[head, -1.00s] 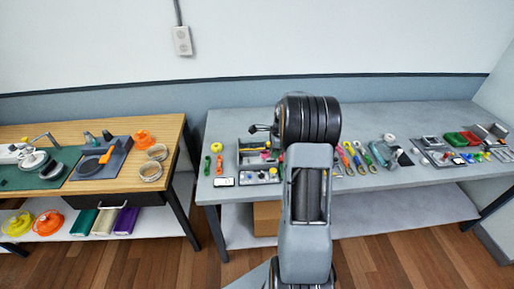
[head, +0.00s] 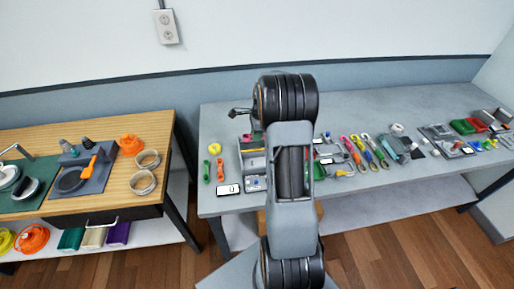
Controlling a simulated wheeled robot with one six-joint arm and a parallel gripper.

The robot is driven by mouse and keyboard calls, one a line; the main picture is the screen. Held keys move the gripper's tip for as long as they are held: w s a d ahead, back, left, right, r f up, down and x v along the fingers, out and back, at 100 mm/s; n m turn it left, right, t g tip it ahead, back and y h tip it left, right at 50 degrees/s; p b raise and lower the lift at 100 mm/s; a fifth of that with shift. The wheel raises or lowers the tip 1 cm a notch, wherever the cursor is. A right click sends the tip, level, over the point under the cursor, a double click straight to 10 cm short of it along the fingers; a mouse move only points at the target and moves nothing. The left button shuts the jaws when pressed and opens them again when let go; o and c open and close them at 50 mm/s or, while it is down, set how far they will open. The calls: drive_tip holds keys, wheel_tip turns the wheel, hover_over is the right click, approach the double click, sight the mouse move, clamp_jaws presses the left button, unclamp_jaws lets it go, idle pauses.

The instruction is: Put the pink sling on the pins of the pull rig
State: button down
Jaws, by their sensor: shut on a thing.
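My arm rises through the middle of the head view and covers part of the grey table (head: 400,186). My gripper is hidden behind it, and only a small dark part of my arm sticks out left of the elbow. A pink strap-like piece (head: 346,143) lies at the left of a row of coloured straps on the table; I cannot tell whether it is the pink sling. I cannot make out the pull rig or its pins; they may be behind my arm or among the small grey things on the table.
A grey compartment tray (head: 252,162) stands left of my arm, with a white display (head: 228,190) in front. Green and red bins (head: 470,126) stand at the right. A gap separates the tables.

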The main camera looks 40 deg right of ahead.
drive_tip(key=s+d+f+b, duration=0.1)
drive_tip(key=s+f+b, duration=0.1)
drive_tip(key=b, duration=0.5)
hover_over(260, 164)
wheel_tip(260, 164, down, 6)
drive_tip(key=shift+s+d+f+b, duration=0.1)
drive_tip(key=shift+d+f+b, duration=0.05)
drive_tip(key=shift+f+b, duration=1)
drive_tip(key=shift+d+f+b, duration=0.15)
drive_tip(key=shift+f+b, duration=0.9)
drive_tip(key=shift+b, duration=0.05)
drive_tip(key=shift+f+b, duration=0.6)
drive_tip(key=shift+f, duration=0.65)
drive_tip(key=shift+a+f, duration=0.1)
drive_tip(key=shift+f, duration=0.1)
drive_tip(key=c, duration=0.7)
unclamp_jaws()
drive_tip(key=shift+o, duration=0.2)
drive_tip(key=shift+r, duration=0.1)
